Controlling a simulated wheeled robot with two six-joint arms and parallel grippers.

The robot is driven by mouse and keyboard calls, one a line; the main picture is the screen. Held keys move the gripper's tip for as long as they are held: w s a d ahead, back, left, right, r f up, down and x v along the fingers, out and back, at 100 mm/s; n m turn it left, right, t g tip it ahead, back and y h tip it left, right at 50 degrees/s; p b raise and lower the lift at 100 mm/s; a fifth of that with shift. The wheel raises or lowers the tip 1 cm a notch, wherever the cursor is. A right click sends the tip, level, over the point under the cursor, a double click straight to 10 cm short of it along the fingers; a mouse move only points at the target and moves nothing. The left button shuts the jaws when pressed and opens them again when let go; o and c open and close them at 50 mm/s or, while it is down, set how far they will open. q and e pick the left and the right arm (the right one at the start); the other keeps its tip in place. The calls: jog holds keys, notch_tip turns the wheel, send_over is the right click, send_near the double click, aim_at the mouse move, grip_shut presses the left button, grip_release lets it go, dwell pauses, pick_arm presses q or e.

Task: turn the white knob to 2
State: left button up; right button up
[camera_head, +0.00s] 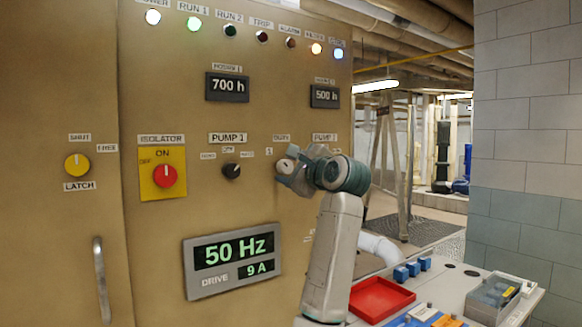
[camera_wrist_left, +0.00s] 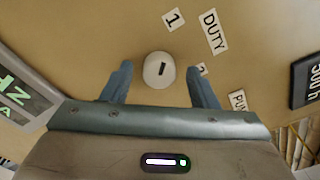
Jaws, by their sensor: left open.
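The white knob (camera_wrist_left: 159,70) sits on the tan panel in the left wrist view, with a short dark mark on its face. The mark's line tilts roughly toward the "1" label (camera_wrist_left: 173,19). The "2" label (camera_wrist_left: 201,69) is partly hidden beside one finger. The "DUTY" label (camera_wrist_left: 214,32) is also in this view. My left gripper (camera_wrist_left: 159,82) is open, one finger on each side of the knob, with visible gaps. In the head view my left gripper (camera_head: 287,167) is at the panel and largely hides the knob. My right gripper is not in view.
Near the gripper on the panel are a black selector knob (camera_head: 231,171) and a red isolator switch (camera_head: 165,176). A drive display (camera_head: 232,261) is below. A table at the lower right holds a red tray (camera_head: 381,299), blue blocks (camera_head: 402,273) and a clear bin (camera_head: 500,294).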

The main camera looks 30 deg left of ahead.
pick_arm(q)
jog(key=shift+c, duration=0.4)
jog(key=shift+w+a+f, duration=0.1)
jog(key=c, duration=0.9)
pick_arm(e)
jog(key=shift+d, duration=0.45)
pick_arm(q)
jog(key=shift+m, duration=0.3)
jog(key=m, duration=0.3)
jog(key=shift+m+b, duration=0.3)
jog(key=shift+b, duration=0.1)
jog(key=m, duration=0.8)
jog(key=shift+m+g, duration=0.3)
jog(key=shift+g, duration=0.1)
jog(key=m+p, duration=0.1)
jog(key=m, duration=0.3)
jog(key=shift+m, duration=0.3)
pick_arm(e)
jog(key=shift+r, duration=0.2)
